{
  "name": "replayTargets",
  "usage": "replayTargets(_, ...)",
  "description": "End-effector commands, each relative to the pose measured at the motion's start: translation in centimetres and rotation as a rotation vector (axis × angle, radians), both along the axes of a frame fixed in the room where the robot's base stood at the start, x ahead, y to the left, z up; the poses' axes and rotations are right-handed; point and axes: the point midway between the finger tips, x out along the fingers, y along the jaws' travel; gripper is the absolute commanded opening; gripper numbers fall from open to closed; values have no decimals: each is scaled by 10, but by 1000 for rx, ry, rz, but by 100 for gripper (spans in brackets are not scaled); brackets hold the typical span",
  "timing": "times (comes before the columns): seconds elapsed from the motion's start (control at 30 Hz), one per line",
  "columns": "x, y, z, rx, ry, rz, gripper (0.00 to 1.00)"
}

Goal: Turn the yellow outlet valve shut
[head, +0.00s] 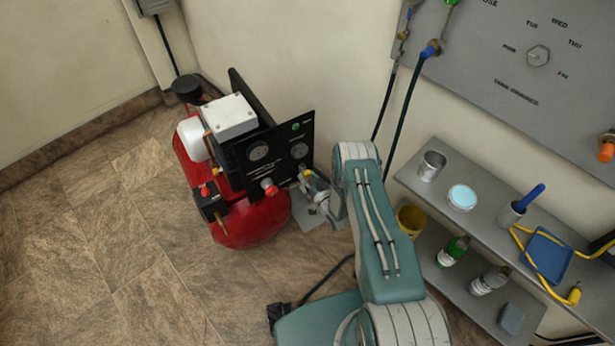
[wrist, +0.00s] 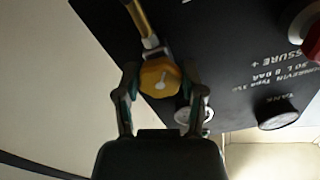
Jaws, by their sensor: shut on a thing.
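The yellow outlet valve (wrist: 160,78) is a rounded yellow knob with a pale mark on its face. In the wrist view it sits at the end of a brass-coloured pipe in front of the black panel (wrist: 205,50). My gripper (wrist: 160,88) has one finger on each side of the knob and is shut on it. In the head view my gripper (head: 312,185) is at the right part of the black panel on the red compressor (head: 255,222). There my gripper and arm largely hide the valve.
The panel carries gauges (head: 259,151) and a red knob (head: 268,187). A grey shelf (head: 488,228) with cans, bottles and a blue-handled tool stands to the right. A grey board (head: 500,65) hangs on the wall above. The tiled floor (head: 100,230) at left is clear.

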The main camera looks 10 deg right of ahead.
Motion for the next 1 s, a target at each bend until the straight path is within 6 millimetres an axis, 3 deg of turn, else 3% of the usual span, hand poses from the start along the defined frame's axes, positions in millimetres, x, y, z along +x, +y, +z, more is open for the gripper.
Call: replayTargets(1.0, 1, -1, 1, 909, 295, -8, 5)
